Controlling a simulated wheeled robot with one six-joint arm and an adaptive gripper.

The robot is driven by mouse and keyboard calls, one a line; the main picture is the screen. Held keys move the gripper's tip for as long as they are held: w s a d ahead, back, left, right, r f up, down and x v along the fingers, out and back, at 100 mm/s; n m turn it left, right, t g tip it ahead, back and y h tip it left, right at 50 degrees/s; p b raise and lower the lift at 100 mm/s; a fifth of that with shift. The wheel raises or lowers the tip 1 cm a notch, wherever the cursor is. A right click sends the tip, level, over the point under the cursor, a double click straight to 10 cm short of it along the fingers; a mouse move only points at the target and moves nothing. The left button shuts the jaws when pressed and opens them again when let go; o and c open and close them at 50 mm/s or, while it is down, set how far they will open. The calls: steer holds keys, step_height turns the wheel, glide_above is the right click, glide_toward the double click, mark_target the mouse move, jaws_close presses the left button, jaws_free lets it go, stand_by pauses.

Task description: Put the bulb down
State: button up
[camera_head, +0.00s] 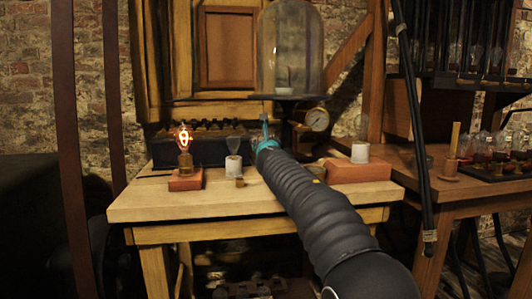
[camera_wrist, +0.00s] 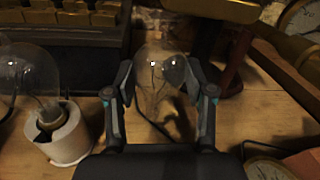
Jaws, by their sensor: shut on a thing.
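In the wrist view a clear glass bulb (camera_wrist: 158,72) with thin dark filament wires sits between the two fingers of my gripper (camera_wrist: 162,88), which is shut on it. The wooden table top (camera_head: 130,206) lies beneath; I cannot tell how high the bulb is above it. In the head view my gripper (camera_head: 266,132) is over the back middle of the table, and its held bulb is hidden or too small to make out. Another clear bulb (camera_wrist: 28,78) stands in a white cylindrical holder (camera_wrist: 66,138) left of my gripper; this holder also shows in the head view (camera_head: 233,166).
A lit bulb (camera_head: 184,139) stands on a brick-red base (camera_head: 186,181) at the left. A small brass piece (camera_head: 240,182) is near the middle. A white holder (camera_head: 360,153) sits on a red block (camera_head: 358,172) at the right. A glass dome (camera_head: 290,48) and gauge (camera_head: 317,119) stand behind. The front table strip is clear.

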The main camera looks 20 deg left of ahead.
steer(key=shift+f+b, duration=0.55)
steer(key=shift+f, duration=0.55)
steer(key=shift+f, duration=0.1)
steer(key=shift+f, duration=0.15)
steer(key=o, duration=0.9)
steer(key=shift+r, duration=0.3)
steer(key=shift+s+d+f+b, duration=0.15)
steer(key=shift+s+f+b, duration=0.05)
steer(key=shift+s+b, duration=0.15)
steer(key=b+v, duration=0.4)
steer(key=v, duration=0.7)
steer(key=shift+s+d+r, duration=0.1)
steer(key=shift+s+r, duration=0.05)
